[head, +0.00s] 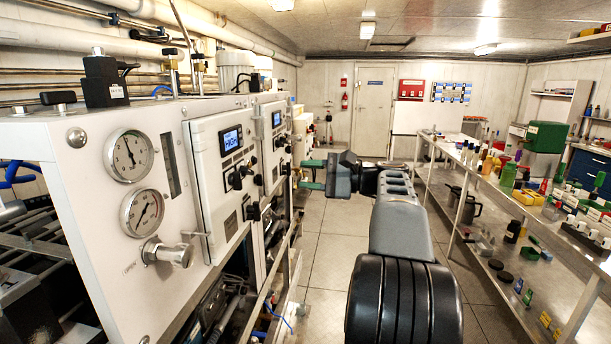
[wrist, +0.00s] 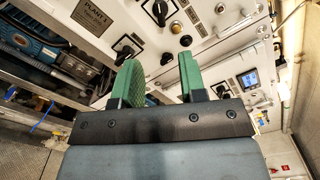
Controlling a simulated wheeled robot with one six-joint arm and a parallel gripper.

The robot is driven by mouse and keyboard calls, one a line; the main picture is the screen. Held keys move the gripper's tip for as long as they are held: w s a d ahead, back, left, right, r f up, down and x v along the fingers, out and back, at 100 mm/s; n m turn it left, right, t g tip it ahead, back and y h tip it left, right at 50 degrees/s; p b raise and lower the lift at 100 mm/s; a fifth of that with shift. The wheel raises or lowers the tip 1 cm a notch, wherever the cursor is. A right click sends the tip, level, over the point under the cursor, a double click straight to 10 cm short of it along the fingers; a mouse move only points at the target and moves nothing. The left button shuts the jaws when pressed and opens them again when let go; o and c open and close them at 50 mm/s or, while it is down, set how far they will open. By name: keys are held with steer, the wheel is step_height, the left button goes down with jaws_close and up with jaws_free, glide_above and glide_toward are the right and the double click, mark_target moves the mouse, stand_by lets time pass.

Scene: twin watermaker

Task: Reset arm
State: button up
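My gripper (head: 312,175) is in the middle of the head view, at the end of my outstretched arm, pointing left toward the white watermaker panel (head: 219,185). In the wrist view its two green fingers (wrist: 157,80) stand apart with nothing between them. The gripper is open and empty. Beyond the fingers, the wrist view shows the panel with black rotary knobs (wrist: 160,12) and a small lit blue display (wrist: 249,79). I cannot tell the exact gap between fingertips and panel.
Two gauges (head: 130,156) and a metal valve handle (head: 167,252) stick out from the near panel at left. A shelf bench (head: 460,160) with bottles and tools runs along the right. The tiled floor (head: 330,240) between them is clear toward the door (head: 373,112).

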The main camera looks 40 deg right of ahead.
stand_by(0.4)
step_height(320, 180, down, 13)
steer(key=g+h, duration=0.3)
steer(key=h, duration=0.3)
steer(key=s+a+f+n+g+h+p, duration=0.2)
steer(key=s+a+f+n+g+h, duration=0.15)
steer(key=a+f, duration=0.4)
steer(key=s+a+f+n+g+h+p, duration=0.2)
steer(key=s+a+n+h+p, duration=0.1)
steer(key=s+a+n, duration=0.7)
steer(key=shift+s+a+n+g+p, duration=0.4)
steer(key=shift+a+n, duration=0.35)
steer(key=shift+a, duration=0.75)
